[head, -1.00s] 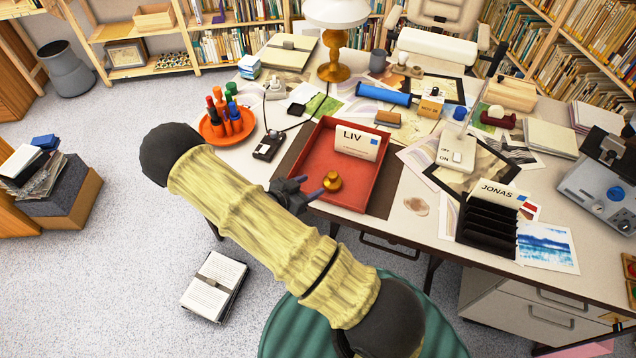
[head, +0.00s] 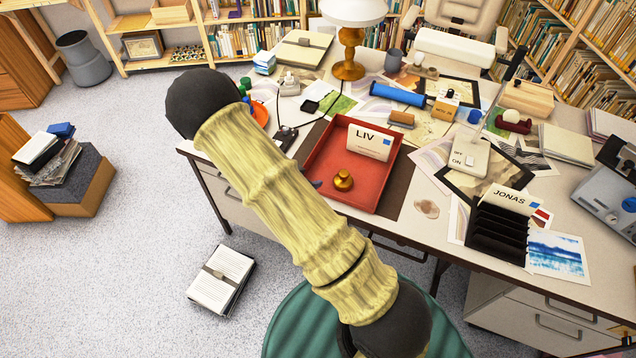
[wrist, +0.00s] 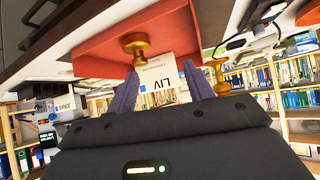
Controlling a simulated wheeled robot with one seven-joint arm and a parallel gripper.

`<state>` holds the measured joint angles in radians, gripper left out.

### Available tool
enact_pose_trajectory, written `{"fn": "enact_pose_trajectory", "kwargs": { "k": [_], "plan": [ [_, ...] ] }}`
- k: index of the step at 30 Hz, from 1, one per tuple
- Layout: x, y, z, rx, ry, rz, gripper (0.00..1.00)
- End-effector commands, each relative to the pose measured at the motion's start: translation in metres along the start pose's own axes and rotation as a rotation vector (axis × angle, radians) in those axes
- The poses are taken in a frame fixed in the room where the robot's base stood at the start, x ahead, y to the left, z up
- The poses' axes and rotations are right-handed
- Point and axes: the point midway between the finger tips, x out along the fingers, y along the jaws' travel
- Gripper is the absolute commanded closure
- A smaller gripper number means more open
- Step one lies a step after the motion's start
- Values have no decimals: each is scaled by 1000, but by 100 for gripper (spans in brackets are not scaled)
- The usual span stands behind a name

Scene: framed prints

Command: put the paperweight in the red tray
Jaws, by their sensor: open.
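The brass paperweight (head: 343,180) stands upright inside the red tray (head: 376,197), near its front left part. In the wrist view, the paperweight (wrist: 136,42) shows against the tray's red floor (wrist: 100,50), beyond the fingers. My gripper (wrist: 162,78) is open, with its two purple fingers apart and nothing between them. In the head view my arm hides most of the gripper; only a purple fingertip shows at the tray's left edge, left of the paperweight and apart from it.
A white LIV card (head: 369,142) stands at the tray's back. An orange pen dish (head: 261,114) is partly hidden behind my arm. A black device (head: 285,138) lies left of the tray. A black JONAS letter rack (head: 497,232) stands to the right. A brass lamp (head: 348,55) stands behind.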

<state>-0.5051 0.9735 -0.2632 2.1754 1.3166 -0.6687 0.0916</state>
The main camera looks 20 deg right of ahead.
Motion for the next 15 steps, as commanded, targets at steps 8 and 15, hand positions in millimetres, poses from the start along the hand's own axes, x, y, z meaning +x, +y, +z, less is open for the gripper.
{"fn": "enact_pose_trajectory", "kwargs": {
  "k": [8, 15],
  "plan": [
    [-62, -19, -24, -148, -341, -248, 48],
    [-128, 4, -49, -371, -523, -439, 48]
  ]
}}
